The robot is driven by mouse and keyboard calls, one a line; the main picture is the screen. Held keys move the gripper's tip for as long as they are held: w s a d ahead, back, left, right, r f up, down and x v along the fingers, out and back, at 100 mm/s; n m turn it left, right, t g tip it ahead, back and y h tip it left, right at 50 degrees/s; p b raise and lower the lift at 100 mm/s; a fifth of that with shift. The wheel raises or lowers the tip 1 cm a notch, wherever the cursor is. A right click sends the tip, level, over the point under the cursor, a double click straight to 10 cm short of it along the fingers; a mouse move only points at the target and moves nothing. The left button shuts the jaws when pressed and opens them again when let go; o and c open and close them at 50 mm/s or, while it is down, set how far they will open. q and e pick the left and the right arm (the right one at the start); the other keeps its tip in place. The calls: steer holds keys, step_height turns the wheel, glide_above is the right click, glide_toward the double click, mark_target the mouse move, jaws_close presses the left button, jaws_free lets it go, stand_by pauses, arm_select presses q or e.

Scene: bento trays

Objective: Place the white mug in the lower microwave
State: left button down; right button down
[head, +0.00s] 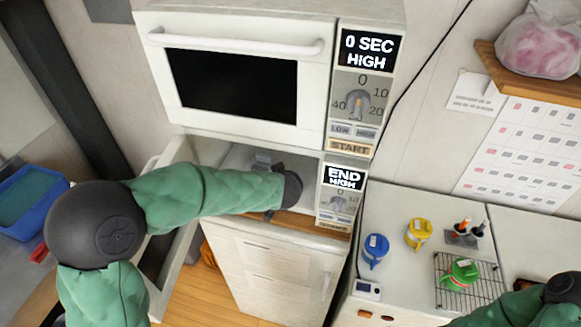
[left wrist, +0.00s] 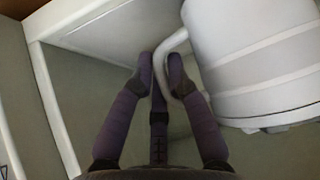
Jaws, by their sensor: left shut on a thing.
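The white mug (left wrist: 262,50) fills the right of the left wrist view, with its handle (left wrist: 172,42) toward the fingers. My left gripper (left wrist: 160,75) is shut on the mug's handle. In the head view, my left arm reaches into the lower microwave (head: 335,205), whose door (head: 178,222) stands open to the left. My left gripper is hidden there behind the wrist, and the mug cannot be made out clearly in the shaded cavity. The lower display reads END HIGH. My right gripper is out of view; only part of that arm shows at lower right.
The upper microwave (head: 232,85) is closed above and reads 0 SEC HIGH. A blue mug (head: 374,252), a yellow mug (head: 418,233) and a green mug (head: 461,272) on a wire rack (head: 440,262) stand on the right counter. A blue bin (head: 25,215) is at far left.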

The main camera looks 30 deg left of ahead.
arm_select(q)
steer(key=shift+w+a+r+p, duration=0.1)
steer(key=shift+w+a+p, duration=0.2)
steer(key=shift+w, duration=0.5)
steer(key=shift+w+a+p, duration=0.2)
steer(key=shift+w+a, duration=0.2)
steer(key=shift+w, duration=0.35)
steer(key=w, duration=0.1)
steer(key=w+a+p, duration=0.1)
steer(key=w, duration=0.1)
steer(key=shift+a+r, duration=0.1)
steer(key=shift+a, duration=0.1)
steer(key=shift+f, duration=0.8)
steer(key=shift+s, duration=0.15)
steer(key=shift+d, duration=0.1)
